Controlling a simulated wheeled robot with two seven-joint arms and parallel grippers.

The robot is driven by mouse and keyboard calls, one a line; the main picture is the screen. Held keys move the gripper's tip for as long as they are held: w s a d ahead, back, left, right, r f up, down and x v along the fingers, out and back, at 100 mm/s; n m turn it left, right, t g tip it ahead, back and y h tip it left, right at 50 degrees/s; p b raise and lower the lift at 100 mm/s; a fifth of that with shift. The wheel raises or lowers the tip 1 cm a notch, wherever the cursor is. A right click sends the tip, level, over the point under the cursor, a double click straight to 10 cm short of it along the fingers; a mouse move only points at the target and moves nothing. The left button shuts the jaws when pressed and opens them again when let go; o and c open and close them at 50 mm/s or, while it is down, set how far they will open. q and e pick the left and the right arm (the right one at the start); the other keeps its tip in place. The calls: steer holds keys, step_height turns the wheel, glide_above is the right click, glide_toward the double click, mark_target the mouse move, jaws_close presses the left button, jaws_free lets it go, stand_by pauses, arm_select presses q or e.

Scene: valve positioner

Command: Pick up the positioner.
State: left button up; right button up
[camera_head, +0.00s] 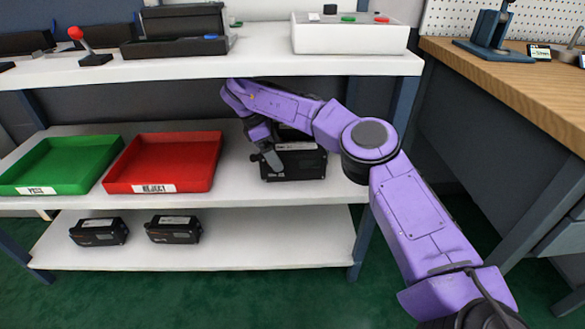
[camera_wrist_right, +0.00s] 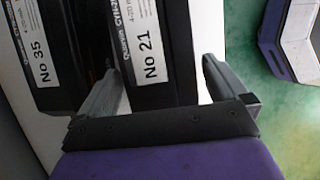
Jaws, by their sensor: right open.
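My right gripper (camera_head: 268,146) reaches over the middle shelf at a black positioner (camera_head: 298,168), partly covering it in the head view. In the right wrist view the open fingers (camera_wrist_right: 162,75) are on either side of a black positioner labelled "No 21" (camera_wrist_right: 152,60). The left finger lies by the gap towards a second positioner labelled "No 35" (camera_wrist_right: 38,50), and a narrow gap shows at the right finger. Whether either finger touches is unclear. My left gripper is not in view.
A red reject tray (camera_head: 165,150) and a green tray (camera_head: 60,165) stand left on the middle shelf (camera_head: 235,190). Two black positioners (camera_head: 98,232) (camera_head: 173,229) sit on the lower shelf. The top shelf (camera_head: 250,64) overhangs my arm. A wooden bench (camera_head: 520,85) stands right.

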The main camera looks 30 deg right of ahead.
mark_target(294, 147)
steer(key=s+d, duration=0.1)
steer(key=s+d+b, duration=0.1)
steer(key=d, duration=0.1)
steer(key=d+f, duration=0.1)
steer(key=shift+s+d+b, duration=0.35)
steer(key=shift+s+d, duration=0.05)
steer(key=shift+w+f, duration=0.1)
steer(key=shift+c, duration=0.3)
jaws_close()
steer(key=shift+r, duration=0.2)
steer(key=shift+r+p, duration=0.5)
steer(key=shift+r, duration=0.1)
steer(key=s+a, duration=0.4)
steer(key=s, duration=0.3)
steer(key=s+a, duration=0.5)
steer(key=s, duration=0.3)
steer(key=shift+s+a, duration=0.25)
